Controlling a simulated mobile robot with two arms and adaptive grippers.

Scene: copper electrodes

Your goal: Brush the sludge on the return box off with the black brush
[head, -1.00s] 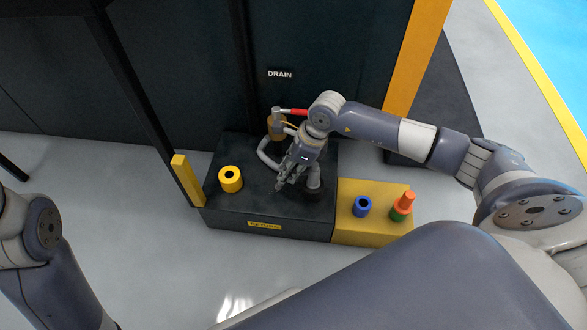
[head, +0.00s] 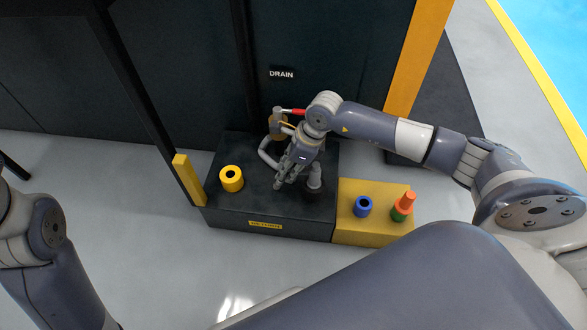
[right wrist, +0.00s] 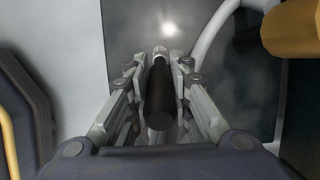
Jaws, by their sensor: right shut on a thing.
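The dark return box (head: 222,213) stands on the floor below the DRAIN sign, with a small yellow label on its front. My right gripper (head: 283,178) is above the right part of its top. In the right wrist view my right gripper (right wrist: 160,80) is shut on a black cylindrical handle, which I take for the black brush (right wrist: 160,98); a pale metal end shows beyond it. The brush's bristles are hidden, and contact with the box cannot be told. I cannot make out the sludge against the dark top. Only my left arm shows at lower left, not its gripper.
A yellow ring (head: 231,178) sits on the box's left part. A curved grey pipe and a red-handled valve (head: 292,111) are behind my gripper. A yellow block (head: 375,231) at right bears blue, orange and green pieces. A yellow post (head: 187,180) stands at left.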

